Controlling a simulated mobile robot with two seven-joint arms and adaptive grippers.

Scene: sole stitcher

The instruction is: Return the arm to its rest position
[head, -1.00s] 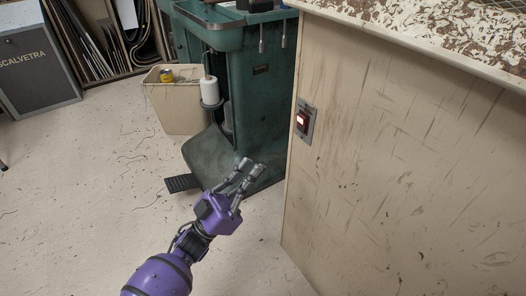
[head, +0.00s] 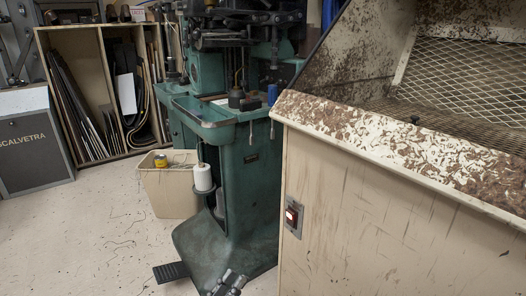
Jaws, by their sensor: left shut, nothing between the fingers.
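My left gripper (head: 229,283) shows only by its grey fingers at the bottom edge of the head view. It is shut and empty. The rest of that arm is out of the picture. The fingers appear in front of the foot of the green stitching machine (head: 250,180), left of the beige cabinet (head: 385,220). They look apart from the rocker switch (head: 293,215) on the cabinet's side, which shows red and white. My right gripper is not in view.
A beige waste bin (head: 168,190) stands left of the machine, by a white thread spool (head: 203,177). A black pedal (head: 171,271) lies at the machine's foot. A grey box (head: 33,150) stands far left.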

